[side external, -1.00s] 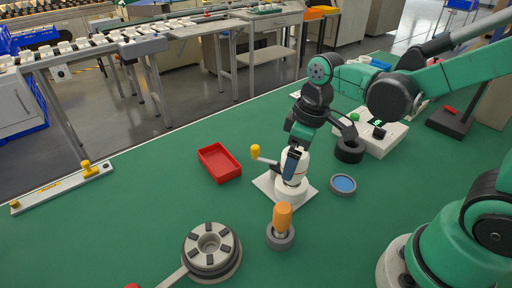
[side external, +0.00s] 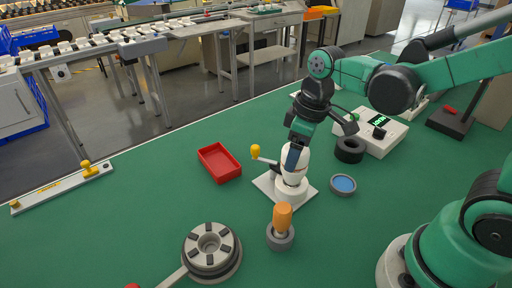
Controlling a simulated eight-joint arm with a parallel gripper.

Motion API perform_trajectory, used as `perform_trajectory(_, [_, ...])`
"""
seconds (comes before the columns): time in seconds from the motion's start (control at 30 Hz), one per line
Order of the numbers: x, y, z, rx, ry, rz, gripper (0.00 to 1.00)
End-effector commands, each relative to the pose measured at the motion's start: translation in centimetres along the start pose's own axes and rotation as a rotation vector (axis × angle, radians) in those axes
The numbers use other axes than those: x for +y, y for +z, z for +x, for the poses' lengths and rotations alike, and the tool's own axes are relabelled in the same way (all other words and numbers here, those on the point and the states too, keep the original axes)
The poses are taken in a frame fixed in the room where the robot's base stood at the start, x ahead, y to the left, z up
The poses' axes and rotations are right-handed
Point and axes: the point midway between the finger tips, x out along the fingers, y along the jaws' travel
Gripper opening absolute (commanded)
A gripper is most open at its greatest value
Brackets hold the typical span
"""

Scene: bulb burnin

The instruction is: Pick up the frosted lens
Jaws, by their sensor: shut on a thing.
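My gripper (side external: 294,170) points down over the white crank fixture (side external: 291,194) near the middle of the green table. It is shut on a whitish rounded piece (side external: 302,160), which I take to be the frosted lens. A dark blue finger covers part of the piece. The piece is upright, right above the fixture's round base; I cannot tell whether they still touch. A yellow-knobbed crank (side external: 256,151) sticks out at the fixture's left.
A blue disc in a grey ring (side external: 343,184) lies right of the fixture. An orange-handled tool (side external: 282,218) stands in a grey holder in front. A red tray (side external: 219,162), a black ring (side external: 349,150), a display box (side external: 377,132) and a round slotted fixture (side external: 211,252) stand around.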

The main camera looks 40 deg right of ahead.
Motion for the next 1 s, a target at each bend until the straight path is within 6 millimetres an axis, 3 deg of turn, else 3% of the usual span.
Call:
perform_trajectory(0.27, [0.0, -0.6, -4.2, 0.0, 0.0, 0.0, 0.18])
perform_trajectory(0.7, [0.0, -2.2, -14.8, 0.0, 0.001, -0.001, 0.18])
perform_trajectory(1.0, [0.0, -2.8, -18.5, 0.0, 0.001, -0.001, 0.18])
